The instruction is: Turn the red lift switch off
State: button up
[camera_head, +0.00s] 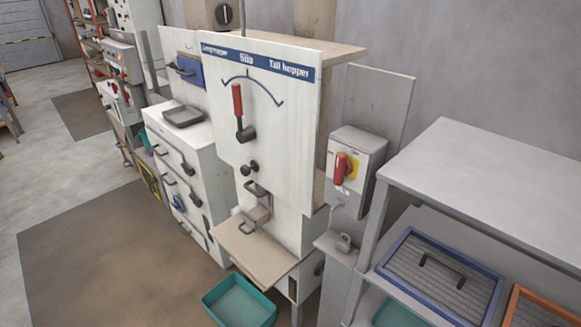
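A grey switch box (357,148) stands on a narrow grey panel right of the white silo cabinet. A second red handle, a lever (238,103) on a dark pivot, stands upright on the white panel (285,130) under a blue arc and the word "Silo". My gripper is not in view.
A grey shelf table (480,165) stands close on the right, with a blue-framed grille tray (400,237) on its lower level. A small wooden ledge (245,253) juts out below the silo panel, above a teal bin (240,303). Open floor (100,260) lies at left.

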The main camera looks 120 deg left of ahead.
aim_at(343, 167)
jog(key=u, duration=3.5)
jog(key=j, duration=0.1)
